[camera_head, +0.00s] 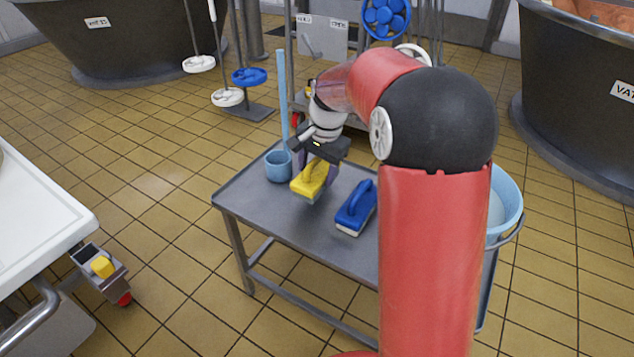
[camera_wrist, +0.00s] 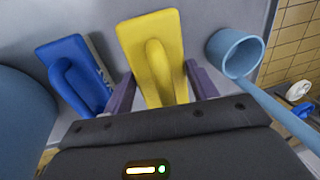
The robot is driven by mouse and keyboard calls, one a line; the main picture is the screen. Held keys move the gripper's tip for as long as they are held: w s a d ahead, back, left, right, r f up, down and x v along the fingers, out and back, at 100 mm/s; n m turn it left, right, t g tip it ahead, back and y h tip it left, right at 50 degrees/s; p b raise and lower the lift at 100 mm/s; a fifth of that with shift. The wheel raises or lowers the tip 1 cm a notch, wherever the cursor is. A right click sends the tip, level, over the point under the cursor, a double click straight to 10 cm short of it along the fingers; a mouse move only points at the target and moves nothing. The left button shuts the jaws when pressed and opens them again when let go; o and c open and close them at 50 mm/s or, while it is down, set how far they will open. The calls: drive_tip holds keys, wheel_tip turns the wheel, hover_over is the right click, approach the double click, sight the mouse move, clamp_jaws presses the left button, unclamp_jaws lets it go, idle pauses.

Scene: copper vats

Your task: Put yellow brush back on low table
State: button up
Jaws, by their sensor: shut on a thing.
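The yellow brush (camera_head: 309,180) is at my gripper (camera_head: 322,172), over the left part of the grey low table (camera_head: 270,214). In the wrist view the yellow brush (camera_wrist: 153,50) lies between the two purple fingers of my gripper (camera_wrist: 160,88), which is shut on it. Whether the brush's underside touches the table top cannot be told. A blue brush (camera_head: 356,208) lies on the table to the right of the yellow one. It also shows in the wrist view (camera_wrist: 75,75), left of the yellow brush.
A blue long-handled scoop (camera_head: 279,166) stands on the table left of the brush. A light blue bucket (camera_head: 506,205) is at the table's right end, partly behind my arm. A white-topped table (camera_head: 35,215) is at left. The table's front strip is clear.

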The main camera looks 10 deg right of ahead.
sight(319, 173)
drive_tip(key=shift+f, duration=1.95)
drive_tip(key=shift+b, duration=0.3)
drive_tip(key=o, duration=0.9)
drive_tip(key=shift+f, duration=0.1)
drive_tip(key=shift+o, duration=0.2)
